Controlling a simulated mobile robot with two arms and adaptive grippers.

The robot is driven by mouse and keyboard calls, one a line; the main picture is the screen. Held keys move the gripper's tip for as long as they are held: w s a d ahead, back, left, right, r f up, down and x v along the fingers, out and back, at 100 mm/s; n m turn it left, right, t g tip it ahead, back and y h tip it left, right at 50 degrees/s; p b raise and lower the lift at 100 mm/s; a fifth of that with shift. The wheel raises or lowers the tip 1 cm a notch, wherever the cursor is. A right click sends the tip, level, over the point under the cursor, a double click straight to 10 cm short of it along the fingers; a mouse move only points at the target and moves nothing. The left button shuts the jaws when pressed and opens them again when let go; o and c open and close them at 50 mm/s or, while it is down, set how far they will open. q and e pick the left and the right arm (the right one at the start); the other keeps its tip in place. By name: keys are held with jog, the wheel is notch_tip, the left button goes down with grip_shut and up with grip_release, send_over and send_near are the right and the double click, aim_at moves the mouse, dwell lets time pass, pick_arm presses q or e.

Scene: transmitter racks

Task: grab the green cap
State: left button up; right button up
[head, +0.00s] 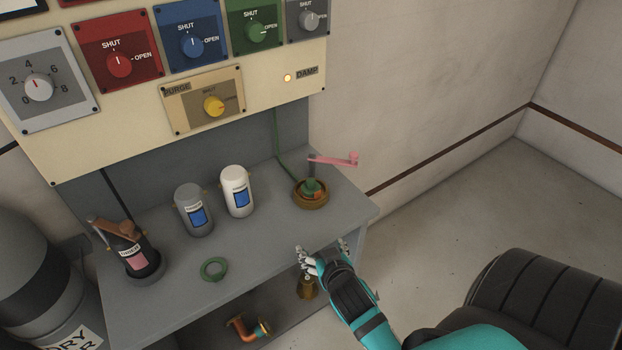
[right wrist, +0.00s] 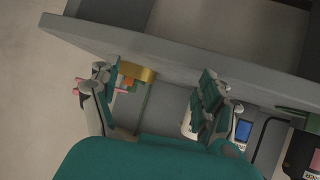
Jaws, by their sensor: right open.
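A flat green ring (head: 214,268), the likeliest green cap, lies on the grey bench at its front middle. A green edge (right wrist: 298,114) at the right of the right wrist view may be the same ring. Another green piece (head: 311,186) sits in the round brass fitting (head: 311,200) at the bench's right end. My right gripper (head: 323,248) is open and empty by the bench's front right edge, apart from both green things. In the right wrist view its fingers (right wrist: 155,88) are spread, with the brass fitting (right wrist: 138,71) beyond them. My left gripper is not in view.
A white canister (head: 236,192), a grey canister (head: 194,210) and a dark bottle (head: 130,248) stand on the bench (head: 262,249). A pink lever (head: 333,160) rises behind the brass fitting. Copper pipe (head: 243,326) lies below.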

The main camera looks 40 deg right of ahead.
jog(key=m+t+h, duration=0.1)
jog(key=t+h, duration=0.1)
send_near(312, 185)
jog(key=p+x, duration=0.1)
jog(key=x, duration=0.1)
jog(key=p+x, duration=0.1)
jog(key=x, duration=0.1)
jog(key=shift+s+d+p, duration=0.15)
jog(key=shift+d+p, duration=0.15)
jog(key=shift+d, duration=0.05)
jog(key=shift+w+d+f, duration=0.2)
jog(key=shift+w+f, duration=0.05)
jog(key=shift+w, duration=0.15)
jog(key=x, duration=0.2)
jog(key=p+x, duration=0.1)
jog(key=x, duration=0.1)
jog(key=shift+w+a+r, duration=0.1)
jog(key=shift+w+a, duration=0.15)
jog(key=shift+w, duration=0.2)
jog(key=shift+w+d, duration=0.15)
jog(key=shift+w, duration=0.15)
jog(key=shift+s, duration=0.1)
